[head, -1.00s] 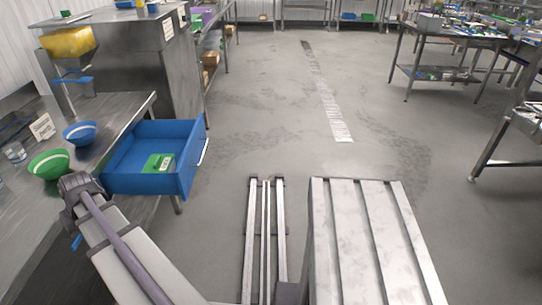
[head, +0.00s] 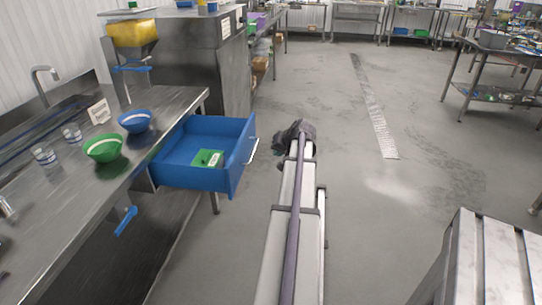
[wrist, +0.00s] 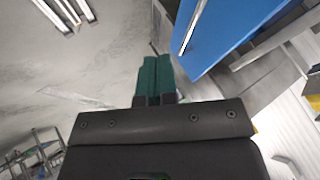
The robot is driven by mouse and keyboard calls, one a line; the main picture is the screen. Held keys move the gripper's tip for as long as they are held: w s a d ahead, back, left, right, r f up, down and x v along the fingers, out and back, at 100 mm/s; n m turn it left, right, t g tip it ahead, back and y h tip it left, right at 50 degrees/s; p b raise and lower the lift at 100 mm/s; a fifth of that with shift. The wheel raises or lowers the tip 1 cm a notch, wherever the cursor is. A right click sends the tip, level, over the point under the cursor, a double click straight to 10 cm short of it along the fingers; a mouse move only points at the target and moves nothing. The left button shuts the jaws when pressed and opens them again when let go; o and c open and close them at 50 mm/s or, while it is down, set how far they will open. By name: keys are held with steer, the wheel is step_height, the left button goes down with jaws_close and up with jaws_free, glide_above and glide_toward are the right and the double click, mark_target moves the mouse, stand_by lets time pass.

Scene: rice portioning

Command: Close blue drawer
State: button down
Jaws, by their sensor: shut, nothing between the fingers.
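The blue drawer (head: 188,172) stands pulled out from under the steel counter, with a green box (head: 207,159) lying inside it. A light metal handle (head: 253,150) runs along its front panel. My arm reaches out to the right of the drawer in the head view, and its dark end is just right of the drawer front, apart from it. The fingers are hidden there. In the wrist view my gripper (wrist: 155,72) shows two teal fingers pressed together with nothing between them. The blue drawer front (wrist: 225,35) and its handle (wrist: 191,28) are right beside the fingers, to the right.
The steel counter (head: 60,215) on the left bears a green bowl (head: 103,149), a blue bowl (head: 135,122), glasses and a small sign. A yellow hopper (head: 132,34) stands behind. Open grey floor lies to the right of the drawer.

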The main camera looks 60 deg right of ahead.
steer(key=w+f+b, duration=0.5)
steer(key=w+f, duration=0.1)
steer(key=w, duration=0.3)
steer(key=shift+w, duration=0.1)
